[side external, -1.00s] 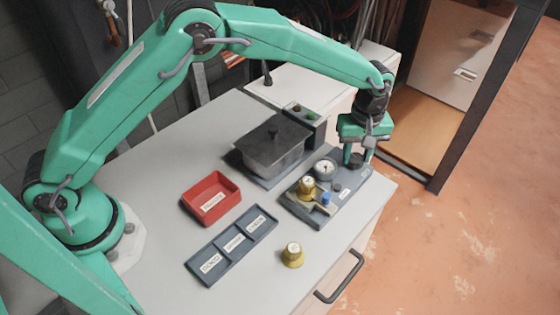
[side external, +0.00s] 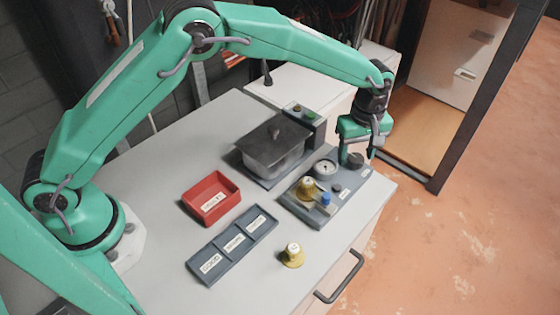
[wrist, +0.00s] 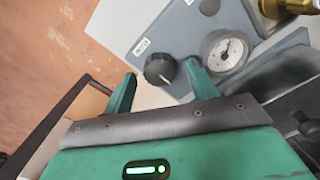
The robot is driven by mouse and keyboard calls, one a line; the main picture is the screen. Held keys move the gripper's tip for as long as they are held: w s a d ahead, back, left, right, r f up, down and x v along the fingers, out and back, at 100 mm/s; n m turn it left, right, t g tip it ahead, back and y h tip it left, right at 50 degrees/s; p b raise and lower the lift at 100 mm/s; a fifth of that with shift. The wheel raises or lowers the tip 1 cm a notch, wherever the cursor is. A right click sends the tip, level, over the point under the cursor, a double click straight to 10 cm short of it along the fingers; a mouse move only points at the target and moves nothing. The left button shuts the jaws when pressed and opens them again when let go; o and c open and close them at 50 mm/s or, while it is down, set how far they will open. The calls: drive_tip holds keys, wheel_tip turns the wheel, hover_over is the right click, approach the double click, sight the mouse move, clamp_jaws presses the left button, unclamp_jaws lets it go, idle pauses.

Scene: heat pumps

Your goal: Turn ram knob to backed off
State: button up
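The black ram knob (wrist: 160,68) sits on the blue-grey panel (wrist: 190,30) in the wrist view, close to a small white label. A light mark shows on its lower right edge. In the side view the knob (side external: 355,160) is at the panel's far right end, just under my gripper (side external: 361,153). In the wrist view my gripper (wrist: 160,75) is open, with one green finger on each side of the knob and a visible gap to each. I cannot tell how far down the fingertips reach. The label text is too small to read.
A round gauge (wrist: 226,52) is beside the right finger. A brass knob (side external: 305,188) and a blue part (side external: 325,199) are farther along the panel. A lidded grey pot (side external: 272,145), red tray (side external: 211,199), three-slot tray (side external: 231,246) and loose brass piece (side external: 292,255) stand on the table.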

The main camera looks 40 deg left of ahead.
sight(354, 156)
idle(0.3)
drive_tip(key=shift+r, duration=3.9)
drive_tip(key=s+a+r+m+t, duration=0.1)
drive_tip(key=s+a+r+m, duration=0.2)
drive_tip(key=s+a+r, duration=0.4)
drive_tip(key=s+a+r+m+t, duration=0.2)
drive_tip(key=s+a+r, duration=0.2)
drive_tip(key=a+r, duration=0.45)
drive_tip(key=s+a+f+m+t, duration=0.1)
drive_tip(key=s+a+m, duration=0.2)
drive_tip(key=s, duration=0.6)
drive_tip(key=s+a+f+m+t, duration=0.1)
drive_tip(key=s+a+f+m, duration=0.1)
drive_tip(key=s+a, duration=0.5)
drive_tip(key=s+m, duration=0.1)
drive_tip(key=s, duration=0.1)
drive_tip(key=shift+s+a+t, duration=0.3)
drive_tip(key=shift+s+a, duration=0.05)
drive_tip(key=shift+a, duration=0.05)
